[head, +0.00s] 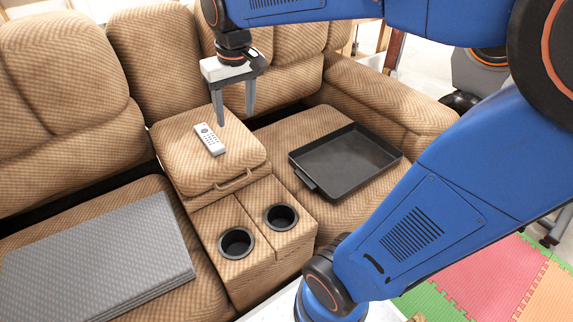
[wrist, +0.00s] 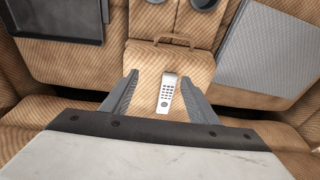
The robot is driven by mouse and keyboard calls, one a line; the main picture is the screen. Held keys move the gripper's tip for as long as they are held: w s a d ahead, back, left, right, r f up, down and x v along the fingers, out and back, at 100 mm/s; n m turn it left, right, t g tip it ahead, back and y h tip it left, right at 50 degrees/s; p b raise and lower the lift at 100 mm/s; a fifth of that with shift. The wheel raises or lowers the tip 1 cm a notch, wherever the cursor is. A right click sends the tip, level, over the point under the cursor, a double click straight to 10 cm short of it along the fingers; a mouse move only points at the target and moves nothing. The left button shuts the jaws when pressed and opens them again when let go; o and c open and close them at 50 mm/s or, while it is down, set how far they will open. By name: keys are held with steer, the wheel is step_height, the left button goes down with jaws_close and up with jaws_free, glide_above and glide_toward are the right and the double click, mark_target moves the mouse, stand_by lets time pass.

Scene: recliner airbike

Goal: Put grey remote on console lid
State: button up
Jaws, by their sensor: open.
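The grey remote (head: 210,139) lies flat, buttons up, on the console lid (head: 235,160), a tan patterned padded lid with a handle at its front. My gripper (head: 234,118) is open above the lid, its fingers pointing down, a little to the right of the remote and apart from it in the head view. In the wrist view the remote (wrist: 168,92) shows between the two open fingers, nearer the right one. The lid (wrist: 148,70) shows under it. Nothing is held between the fingers.
A black tray (head: 345,160) lies on the right seat. A folded grey mat (head: 100,260) lies on the left seat. Two cup holders (head: 236,242) are in front of the lid. The sofa backrest (head: 160,60) rises behind it.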

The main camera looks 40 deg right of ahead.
steer(key=s+d+f+t, duration=0.1)
steer(key=s+f, duration=0.2)
steer(key=s, duration=0.6)
steer(key=s+d+f+t, duration=0.1)
steer(key=s+d+f, duration=0.1)
steer(key=s, duration=0.7)
steer(key=shift+f+t, duration=0.4)
steer(key=shift+f, duration=0.3)
